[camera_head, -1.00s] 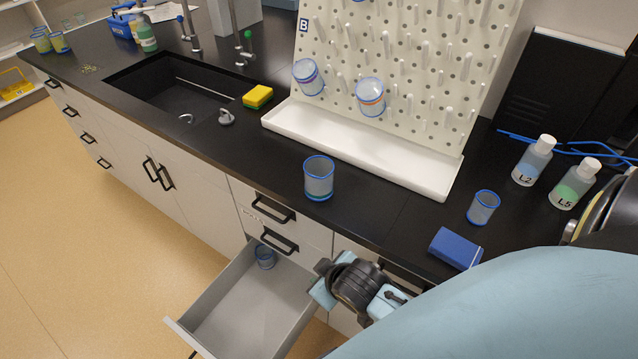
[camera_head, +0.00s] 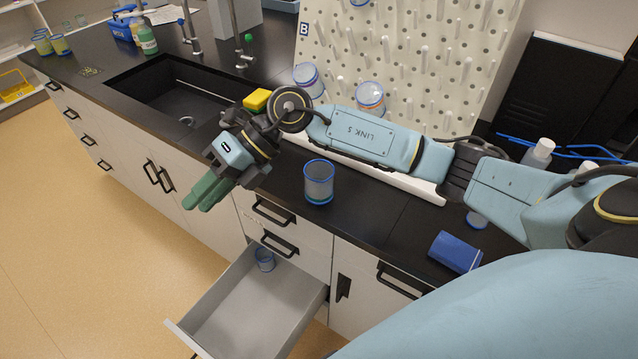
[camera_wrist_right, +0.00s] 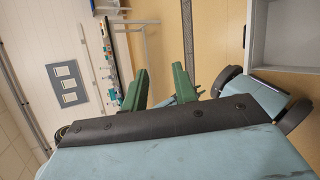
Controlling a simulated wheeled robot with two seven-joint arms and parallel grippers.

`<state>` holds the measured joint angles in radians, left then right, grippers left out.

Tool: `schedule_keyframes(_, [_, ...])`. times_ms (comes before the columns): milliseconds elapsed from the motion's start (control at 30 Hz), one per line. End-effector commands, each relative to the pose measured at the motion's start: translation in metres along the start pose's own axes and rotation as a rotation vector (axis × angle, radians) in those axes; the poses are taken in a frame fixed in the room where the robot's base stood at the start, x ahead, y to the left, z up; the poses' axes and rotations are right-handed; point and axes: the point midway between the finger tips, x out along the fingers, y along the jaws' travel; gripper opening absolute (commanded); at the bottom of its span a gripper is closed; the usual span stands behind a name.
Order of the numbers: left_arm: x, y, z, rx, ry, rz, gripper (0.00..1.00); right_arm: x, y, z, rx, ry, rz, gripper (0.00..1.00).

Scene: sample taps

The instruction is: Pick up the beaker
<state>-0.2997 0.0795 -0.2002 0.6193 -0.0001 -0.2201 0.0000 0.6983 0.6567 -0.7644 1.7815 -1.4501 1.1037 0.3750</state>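Several clear, blue-rimmed beakers are in the head view. One beaker (camera_head: 319,185) stands upright on the black counter near its front edge. Another small beaker (camera_head: 264,259) is in the open drawer (camera_head: 250,312). Two hang on the pegboard, a left one (camera_head: 308,79) and a right one (camera_head: 370,97). A further one (camera_head: 476,219) at the right is mostly hidden by my right arm. My right gripper (camera_head: 198,200) has green fingers, is left of the counter beaker and hangs past the counter's front edge. In the wrist view its fingers (camera_wrist_right: 160,85) are apart and empty. My left gripper is not in view.
My right arm crosses above the counter in front of the pegboard (camera_head: 450,75). A sink (camera_head: 180,95) and yellow sponge (camera_head: 257,99) lie to the left. The drawer juts out below.

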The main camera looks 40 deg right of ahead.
Motion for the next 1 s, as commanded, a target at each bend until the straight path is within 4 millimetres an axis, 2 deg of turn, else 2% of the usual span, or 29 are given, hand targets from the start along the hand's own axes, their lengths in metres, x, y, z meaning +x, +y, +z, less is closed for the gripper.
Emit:
schedule_keyframes(33, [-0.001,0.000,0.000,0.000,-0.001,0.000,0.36,-0.019,-0.020,0.002,-0.034,0.060,-0.151,0.28])
schedule_keyframes(100, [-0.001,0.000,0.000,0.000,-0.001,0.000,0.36,-0.048,-0.049,0.001,-0.051,0.138,-0.351,0.28])
schedule_keyframes(200, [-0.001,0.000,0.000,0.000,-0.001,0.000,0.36,-0.096,-0.080,0.002,-0.036,0.216,-0.606,0.28])
schedule_keyframes(300, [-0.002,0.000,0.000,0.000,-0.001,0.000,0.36,-0.140,-0.098,0.003,-0.001,0.262,-0.799,0.28])
schedule_keyframes(433, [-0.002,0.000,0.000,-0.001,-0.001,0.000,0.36,-0.175,-0.108,0.002,0.043,0.291,-0.943,0.28])
schedule_keyframes(567, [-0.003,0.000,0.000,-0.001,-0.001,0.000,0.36,-0.181,-0.119,-0.002,0.062,0.304,-0.989,0.28])
schedule_keyframes(800, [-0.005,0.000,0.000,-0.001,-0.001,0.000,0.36,-0.158,-0.156,-0.015,0.061,0.306,-0.988,0.28])
schedule_keyframes(1000, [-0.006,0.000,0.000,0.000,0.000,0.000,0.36,-0.145,-0.175,-0.021,0.060,0.304,-0.987,0.28])
